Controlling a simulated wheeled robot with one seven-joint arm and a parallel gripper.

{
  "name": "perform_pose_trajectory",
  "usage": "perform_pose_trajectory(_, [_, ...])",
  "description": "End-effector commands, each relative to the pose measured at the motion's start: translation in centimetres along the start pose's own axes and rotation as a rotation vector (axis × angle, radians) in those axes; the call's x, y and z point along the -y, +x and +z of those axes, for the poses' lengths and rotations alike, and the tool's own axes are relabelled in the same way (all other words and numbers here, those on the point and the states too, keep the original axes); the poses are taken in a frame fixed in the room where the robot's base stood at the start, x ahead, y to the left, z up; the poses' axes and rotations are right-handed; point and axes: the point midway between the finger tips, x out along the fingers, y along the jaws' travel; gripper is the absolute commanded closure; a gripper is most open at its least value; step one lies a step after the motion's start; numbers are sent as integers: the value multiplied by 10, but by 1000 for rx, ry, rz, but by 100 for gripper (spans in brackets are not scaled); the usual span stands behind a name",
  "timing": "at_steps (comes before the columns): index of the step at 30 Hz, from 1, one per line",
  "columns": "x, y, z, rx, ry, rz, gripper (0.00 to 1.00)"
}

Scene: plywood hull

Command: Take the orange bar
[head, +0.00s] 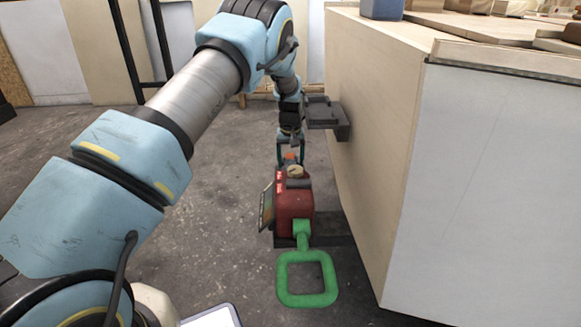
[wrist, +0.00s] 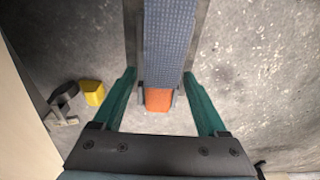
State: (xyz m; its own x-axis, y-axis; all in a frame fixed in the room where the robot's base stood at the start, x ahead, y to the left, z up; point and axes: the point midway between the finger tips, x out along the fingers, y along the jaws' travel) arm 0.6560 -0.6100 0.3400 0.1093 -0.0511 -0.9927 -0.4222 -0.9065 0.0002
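The orange bar (wrist: 158,100) shows in the wrist view as a short orange block between two grey side pieces, at the end of a blue textured strip (wrist: 168,40). My gripper (wrist: 159,76) has its two green fingers spread, one on each side of the bar, with a visible gap on both sides. In the head view my gripper (head: 291,161) points down over a red box-shaped thing (head: 295,208), and a small orange patch (head: 290,157) shows between the fingers. Most of the bar's length is hidden, and its exact height against the fingertips is unclear.
A green square loop (head: 307,298) stands in front of the red thing. A pale plywood cabinet (head: 375,130) rises close on the right, with a dark grey bracket (head: 330,115) on its side. A yellow piece (wrist: 93,93) shows left in the wrist view. Floor at left is clear.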

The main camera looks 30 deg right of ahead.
Motion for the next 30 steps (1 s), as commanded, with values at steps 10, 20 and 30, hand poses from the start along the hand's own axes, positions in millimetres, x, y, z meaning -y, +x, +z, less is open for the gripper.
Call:
perform_pose_trajectory(10, [0,0,0,0,0,0,65])
perform_pose_trajectory(20, [0,0,0,0,0,0,100])
perform_pose_trajectory(30, [0,-1,0,-1,0,0,100])
